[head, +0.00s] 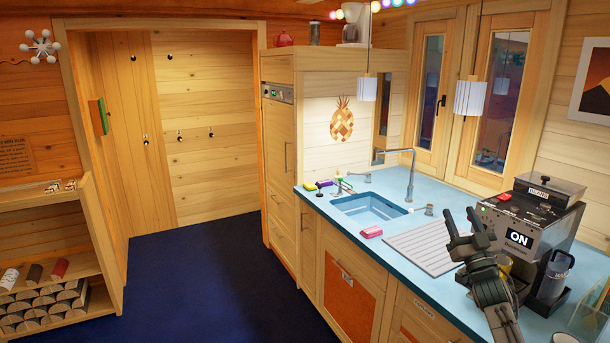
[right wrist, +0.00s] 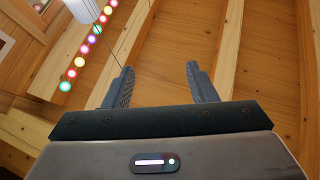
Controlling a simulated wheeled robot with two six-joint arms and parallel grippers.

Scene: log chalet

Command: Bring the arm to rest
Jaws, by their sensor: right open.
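My right gripper (head: 466,222) is raised over the right part of the blue counter, its fingers pointing up. It is open and empty. In the right wrist view its two fingers (right wrist: 161,86) stand apart with nothing between them, against the wooden ceiling. In the head view it stands in front of the coffee machine (head: 519,238) and hides part of it. My left gripper is in neither view.
The blue counter (head: 330,217) holds a sink (head: 368,208), a pink sponge (head: 372,232) and a ribbed drainboard (head: 422,243). White pendant lamps (head: 470,98) hang above. The dark blue floor (head: 200,275) at left is clear.

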